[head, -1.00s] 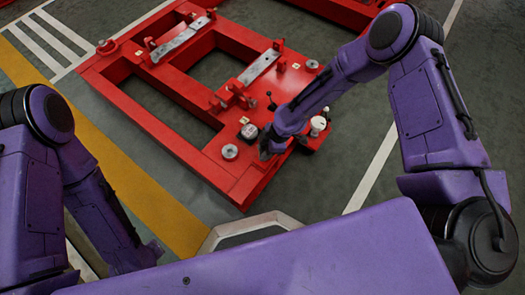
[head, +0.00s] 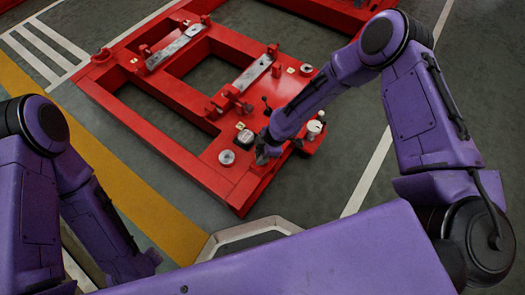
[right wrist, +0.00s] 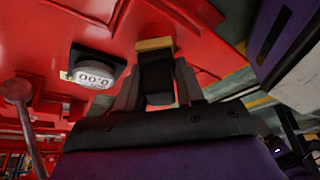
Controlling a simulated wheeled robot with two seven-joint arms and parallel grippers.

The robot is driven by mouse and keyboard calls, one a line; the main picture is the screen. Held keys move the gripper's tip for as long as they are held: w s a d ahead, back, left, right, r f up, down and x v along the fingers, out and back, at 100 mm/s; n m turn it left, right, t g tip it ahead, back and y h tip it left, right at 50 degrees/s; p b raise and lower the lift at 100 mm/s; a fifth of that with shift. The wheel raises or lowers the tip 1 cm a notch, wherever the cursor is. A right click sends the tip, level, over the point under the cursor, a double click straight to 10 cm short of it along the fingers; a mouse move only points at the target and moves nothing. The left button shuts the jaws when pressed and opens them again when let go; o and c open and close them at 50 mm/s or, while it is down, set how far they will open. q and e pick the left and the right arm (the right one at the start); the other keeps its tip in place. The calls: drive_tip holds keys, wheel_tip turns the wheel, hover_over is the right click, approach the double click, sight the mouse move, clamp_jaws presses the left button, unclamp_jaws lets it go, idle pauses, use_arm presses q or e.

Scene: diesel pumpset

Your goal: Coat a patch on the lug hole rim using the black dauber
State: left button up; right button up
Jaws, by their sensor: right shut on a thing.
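My right gripper (head: 265,152) is low over the near right corner of the red frame (head: 215,185). In the right wrist view its two grey fingers (right wrist: 157,95) are shut on the black dauber (right wrist: 156,75), which has a tan tip (right wrist: 155,44). The tip points away from the wrist, toward red metal. I cannot make out the lug hole rim, or whether the tip touches anything. In the head view the dauber is too small to tell from the gripper. My left arm hangs at the left, and its gripper's jaws cannot be made out.
Near my right gripper are a grey disc (head: 226,157) and a white canister (head: 314,128). Grey metal bars (head: 252,73) lie on the frame. Open floor (head: 345,120) is at the right.

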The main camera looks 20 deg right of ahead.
drive_tip(key=shift+s+a+p, duration=0.3)
drive_tip(key=shift+s+a, duration=0.3)
drive_tip(key=shift+a, duration=0.05)
drive_tip(key=shift+w+d+f, duration=0.1)
drive_tip(key=shift+w+d, duration=0.25)
drive_tip(key=shift+d, duration=0.1)
drive_tip(key=shift+w+d, duration=0.7)
drive_tip(key=shift+d, duration=0.15)
